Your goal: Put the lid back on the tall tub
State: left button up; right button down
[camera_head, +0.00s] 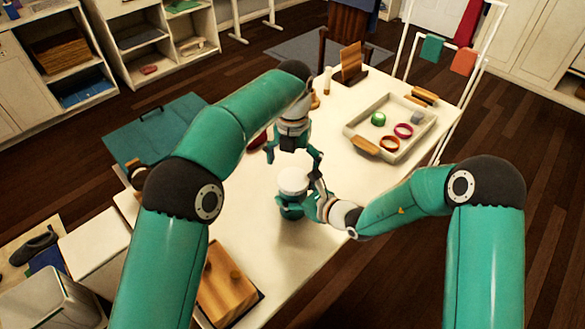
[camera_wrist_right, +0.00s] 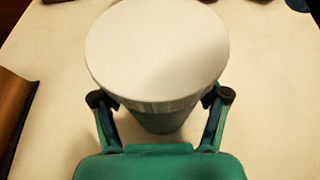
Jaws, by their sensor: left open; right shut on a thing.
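The tall tub (camera_head: 291,208) is teal and stands upright on the white table, partly hidden by my right gripper. A round white lid (camera_head: 293,180) covers its top; in the right wrist view the lid (camera_wrist_right: 157,48) looks level, with the tapering green tub (camera_wrist_right: 160,121) under its rim. I cannot tell whether it is fully seated. My right gripper (camera_head: 312,197) is shut on the tub from the right, its fingers on both sides just below the lid's rim. My left gripper (camera_head: 293,158) is open and empty, pointing down just above and behind the lid.
A white tray (camera_head: 365,132) with several small things stands at the right back of the table. A wooden stand (camera_head: 352,64) is at the far end. A wooden box (camera_head: 226,286) lies near the front left.

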dwell(0.3)
pick_arm(q)
jog(key=n, duration=0.4)
jog(key=r+n, duration=0.1)
jog(key=n, duration=0.1)
jog(key=shift+a+n, duration=0.25)
jog(key=shift+n, duration=0.05)
jog(key=n, duration=0.4)
jog(key=shift+a+r, duration=0.1)
jog(key=shift+r, duration=0.05)
jog(key=n, duration=0.4)
jog(key=shift+r+n, duration=0.15)
jog(key=shift+n, duration=0.25)
jog(key=n, duration=0.6)
jog(key=shift+r+n, duration=0.25)
jog(key=shift+n, duration=0.05)
jog(key=n, duration=0.6)
jog(key=shift+r+n, duration=0.2)
jog(key=shift+n, duration=0.1)
jog(key=n, duration=0.4)
jog(key=shift+d+r, duration=0.1)
jog(key=shift+d, duration=0.1)
jog(key=n, duration=0.6)
jog(key=shift+d+r+n, duration=0.1)
jog(key=shift+r+n, duration=0.05)
jog(key=shift+n, duration=0.15)
jog(key=n, duration=0.4)
jog(key=shift+s+r+n, duration=0.1)
jog(key=shift+n, duration=0.2)
